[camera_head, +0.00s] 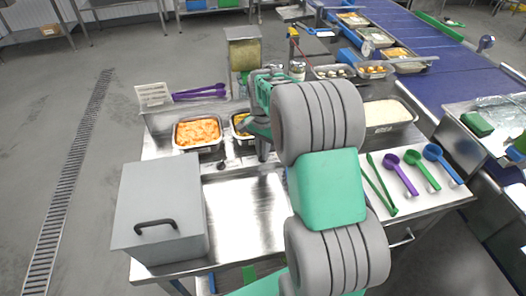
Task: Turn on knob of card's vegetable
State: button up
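My arm reaches away from the camera, and my gripper (262,144) points down over the steel counter by the food wells. The arm hides part of it, and I cannot tell whether its fingers are open or shut. A tray of orange vegetable pieces (198,131) is left of my gripper. A second tray with yellow food (241,124) is partly hidden right behind the gripper. Small dark knob-like parts (222,164) show on the front below the trays, too small to read. A whitish panel (154,95) stands at the back left; I cannot tell whether it is the card.
A grey box with a black handle (160,205) stands at the front left. Purple utensils (199,92) lie behind the trays. Tongs (381,186) and coloured ladles (422,170) lie on the right. Bare steel counter (240,215) is clear in the middle. A blue conveyor (450,80) runs behind.

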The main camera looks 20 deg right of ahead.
jog(key=o, duration=0.5)
jog(key=shift+c, duration=0.2)
notch_tip(320, 180, up, 8)
jog(key=shift+f+b, duration=0.1)
jog(key=shift+b, duration=0.45)
